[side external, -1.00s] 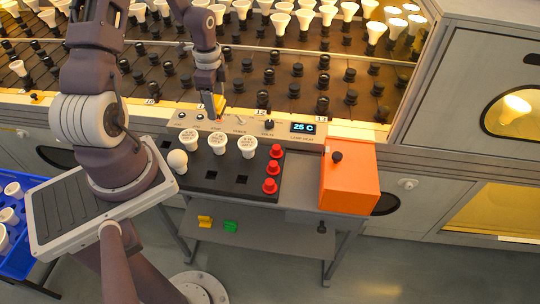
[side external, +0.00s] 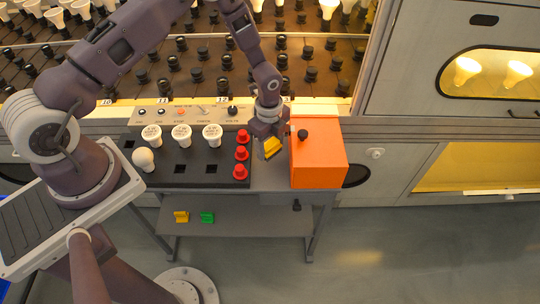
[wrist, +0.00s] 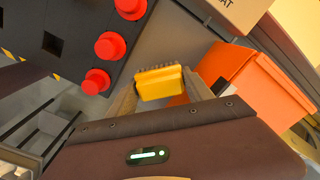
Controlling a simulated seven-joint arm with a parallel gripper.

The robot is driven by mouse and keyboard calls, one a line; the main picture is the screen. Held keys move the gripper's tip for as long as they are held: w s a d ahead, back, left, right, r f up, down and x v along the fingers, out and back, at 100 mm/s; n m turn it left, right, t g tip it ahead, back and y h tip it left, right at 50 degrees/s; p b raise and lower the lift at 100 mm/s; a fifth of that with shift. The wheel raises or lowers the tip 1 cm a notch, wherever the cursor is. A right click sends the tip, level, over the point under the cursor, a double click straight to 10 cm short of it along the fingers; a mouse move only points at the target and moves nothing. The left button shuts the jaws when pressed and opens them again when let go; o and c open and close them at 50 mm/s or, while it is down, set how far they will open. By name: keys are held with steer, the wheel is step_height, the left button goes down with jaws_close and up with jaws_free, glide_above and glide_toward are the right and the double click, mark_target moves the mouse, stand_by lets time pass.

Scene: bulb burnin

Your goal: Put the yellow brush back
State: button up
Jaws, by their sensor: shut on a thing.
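The yellow brush (side external: 273,148) is between the fingers of my gripper (side external: 266,136) in the side view. In the wrist view the yellow brush (wrist: 160,82) shows a ridged block shape, with my gripper (wrist: 160,90) shut on it from both sides. It is held over the gap between the black socket board with red buttons and the orange box, and sits tilted in the side view. Whether it touches the surface below cannot be told. Another yellow piece (side external: 181,216) and a green piece (side external: 207,217) lie on the lower shelf (side external: 250,222).
The orange box (side external: 318,165) with a black knob stands close on the right. The black board (side external: 205,172) with several white bulbs and red buttons (side external: 241,153) is close on the left. A control panel (side external: 190,115) and the socket rack are behind.

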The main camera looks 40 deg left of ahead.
mark_target(270, 154)
step_height(270, 154, down, 4)
steer(key=shift+f, duration=0.2)
steer(key=shift+f, duration=0.1)
steer(key=o, duration=1.6)
step_height(270, 154, up, 12)
steer(key=shift+s+r, duration=0.1)
steer(key=shift+r, duration=0.15)
